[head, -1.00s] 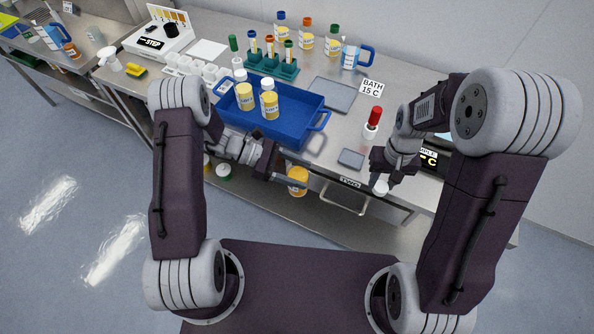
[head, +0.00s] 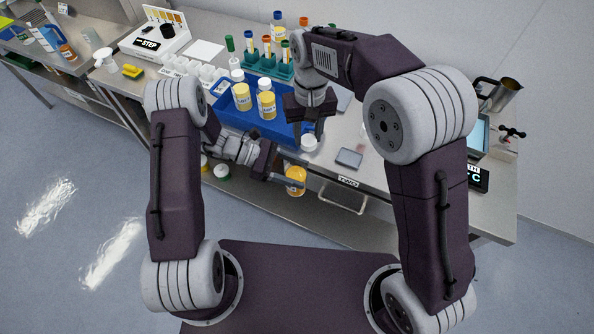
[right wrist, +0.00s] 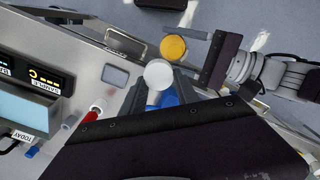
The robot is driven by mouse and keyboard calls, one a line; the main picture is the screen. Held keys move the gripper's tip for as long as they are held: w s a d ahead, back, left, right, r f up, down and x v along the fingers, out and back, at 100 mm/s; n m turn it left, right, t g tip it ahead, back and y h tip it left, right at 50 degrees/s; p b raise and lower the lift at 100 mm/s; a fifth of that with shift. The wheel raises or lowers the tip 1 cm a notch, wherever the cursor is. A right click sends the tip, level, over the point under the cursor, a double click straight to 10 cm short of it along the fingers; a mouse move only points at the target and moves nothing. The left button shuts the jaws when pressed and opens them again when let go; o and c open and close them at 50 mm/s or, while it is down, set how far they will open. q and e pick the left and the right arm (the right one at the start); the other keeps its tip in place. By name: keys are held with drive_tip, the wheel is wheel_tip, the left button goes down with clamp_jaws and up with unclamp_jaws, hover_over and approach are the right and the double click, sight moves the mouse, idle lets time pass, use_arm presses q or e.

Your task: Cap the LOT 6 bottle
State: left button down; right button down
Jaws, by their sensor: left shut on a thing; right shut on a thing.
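My left gripper (head: 288,181) is shut on an amber bottle (head: 296,174) in front of the bench's front edge. In the right wrist view the bottle (right wrist: 173,48) shows its round yellow top with no cap on it. Its label cannot be read. My right gripper (head: 309,134) is shut on a white cap (head: 309,143), just above and behind the bottle in the head view. The cap (right wrist: 158,75) is seen between the fingers in the right wrist view, apart from the bottle in the picture.
A blue tray (head: 219,113) holds two white-capped yellow bottles (head: 241,97). Behind it stands a green rack (head: 284,71) of tubes. A grey pad (head: 349,157) lies on the bench right of the cap. A red-topped item (right wrist: 92,115) shows in the right wrist view.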

sight(295, 160)
drive_tip(key=s+a, duration=0.1)
drive_tip(key=s+a+n, duration=0.1)
drive_tip(key=a, duration=0.1)
drive_tip(key=shift+f, duration=0.15)
drive_tip(key=shift+f, duration=0.1)
drive_tip(key=shift+f, duration=1.95)
drive_tip(key=shift+f, duration=0.9)
drive_tip(key=shift+f, duration=0.55)
